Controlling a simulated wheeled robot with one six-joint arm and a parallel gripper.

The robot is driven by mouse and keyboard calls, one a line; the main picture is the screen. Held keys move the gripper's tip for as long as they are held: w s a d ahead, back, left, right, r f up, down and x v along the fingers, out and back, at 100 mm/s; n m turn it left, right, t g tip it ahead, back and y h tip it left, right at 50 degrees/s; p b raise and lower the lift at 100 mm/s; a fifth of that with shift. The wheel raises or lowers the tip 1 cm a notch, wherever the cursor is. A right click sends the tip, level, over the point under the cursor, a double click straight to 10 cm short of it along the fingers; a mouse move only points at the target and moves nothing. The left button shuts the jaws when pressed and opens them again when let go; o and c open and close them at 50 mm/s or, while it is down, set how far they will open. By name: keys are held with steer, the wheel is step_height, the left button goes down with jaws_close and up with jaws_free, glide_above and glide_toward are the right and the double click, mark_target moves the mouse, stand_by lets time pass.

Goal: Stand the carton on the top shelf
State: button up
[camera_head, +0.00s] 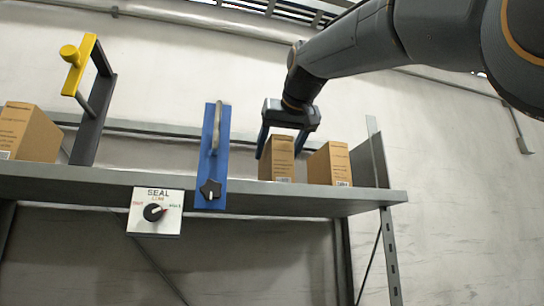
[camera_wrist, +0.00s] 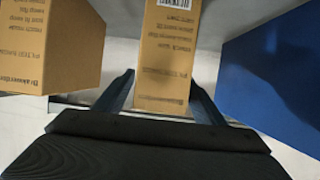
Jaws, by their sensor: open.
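A brown carton (camera_head: 281,160) stands upright on the grey top shelf (camera_head: 80,181), between the blue panel and another carton. My gripper (camera_head: 282,150) is above the shelf, pointing down, with one finger on each side of this carton. In the wrist view the carton (camera_wrist: 166,55) lies between the two finger tips of my gripper (camera_wrist: 162,80), with its printed text and barcode upside down. The fingers are open; a gap shows by the left finger, and I cannot tell whether the right finger touches it.
A second carton (camera_head: 329,163) stands close on the right, by the grey end plate (camera_head: 370,160). A blue panel (camera_head: 212,150) with a handle and black knob is close on the left. Further left are a yellow-handled bracket (camera_head: 92,120), a carton (camera_head: 28,133) and a SEAL dial plate (camera_head: 155,212).

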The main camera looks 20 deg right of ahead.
steer(key=shift+r, duration=0.15)
steer(key=shift+s+r, duration=0.15)
steer(key=shift+s, duration=0.2)
steer(key=b+v, duration=0.2)
steer(key=v, duration=0.9)
steer(key=shift+s+r, duration=0.1)
